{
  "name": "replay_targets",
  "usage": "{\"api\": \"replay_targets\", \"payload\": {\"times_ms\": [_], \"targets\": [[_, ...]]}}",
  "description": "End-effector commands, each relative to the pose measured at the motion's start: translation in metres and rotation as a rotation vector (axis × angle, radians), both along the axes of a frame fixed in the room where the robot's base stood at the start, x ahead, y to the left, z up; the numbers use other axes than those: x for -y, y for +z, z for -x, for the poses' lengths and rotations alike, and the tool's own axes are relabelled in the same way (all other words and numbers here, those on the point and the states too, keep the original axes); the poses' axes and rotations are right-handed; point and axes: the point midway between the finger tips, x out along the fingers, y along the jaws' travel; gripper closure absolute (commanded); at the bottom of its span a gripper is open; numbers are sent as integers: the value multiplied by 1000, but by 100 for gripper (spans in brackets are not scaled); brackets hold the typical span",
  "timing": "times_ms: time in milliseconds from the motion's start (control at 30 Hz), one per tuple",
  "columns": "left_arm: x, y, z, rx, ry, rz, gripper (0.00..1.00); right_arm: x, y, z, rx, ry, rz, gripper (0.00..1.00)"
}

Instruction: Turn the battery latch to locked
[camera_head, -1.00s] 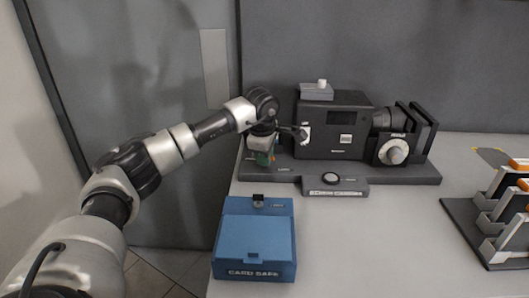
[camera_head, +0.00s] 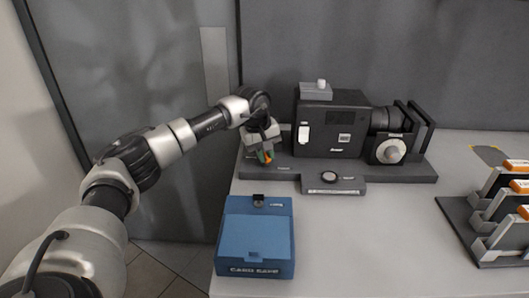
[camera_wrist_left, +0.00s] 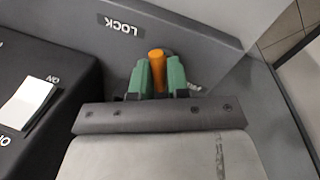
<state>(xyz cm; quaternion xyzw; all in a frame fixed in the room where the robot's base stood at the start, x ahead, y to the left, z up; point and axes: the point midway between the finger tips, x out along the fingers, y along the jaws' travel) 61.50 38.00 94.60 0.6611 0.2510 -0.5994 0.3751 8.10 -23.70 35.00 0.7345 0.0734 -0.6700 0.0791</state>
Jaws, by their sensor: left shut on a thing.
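The battery latch shows as an orange upright handle (camera_wrist_left: 157,62) in the left wrist view, close by the word LOCK (camera_wrist_left: 121,25) on the grey base. My left gripper (camera_wrist_left: 160,76) has its green fingers shut on the handle, one on each side. In the head view my left gripper (camera_head: 265,157) is at the left end of the dark base plate (camera_head: 400,174), beside the black camera body (camera_head: 321,146). A bit of orange shows between its fingers there. The latch's pivot and lower part are hidden by the gripper. My right gripper is not in view.
A white switch (camera_wrist_left: 27,103) marked ON is on the black body left of the gripper. A blue card safe box (camera_head: 254,235) stands in front of the base. A rack with orange-topped cards (camera_head: 490,222) is at the right. The middle of the table is clear.

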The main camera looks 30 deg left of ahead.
Motion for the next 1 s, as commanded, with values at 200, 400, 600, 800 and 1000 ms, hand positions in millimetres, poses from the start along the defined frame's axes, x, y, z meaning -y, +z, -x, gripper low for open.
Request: {"api": "replay_targets", "payload": {"times_ms": [200,400,600,800,1000], "targets": [[1,3,-2,7,-173,3,100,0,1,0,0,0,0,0],[1,3,-3,8,-289,3,100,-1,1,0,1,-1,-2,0],[1,3,-3,7,-358,2,100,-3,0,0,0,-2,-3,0],[1,3,-3,8,-386,2,100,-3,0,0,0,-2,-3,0],[1,3,-3,7,-390,2,100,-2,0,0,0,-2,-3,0]]}}
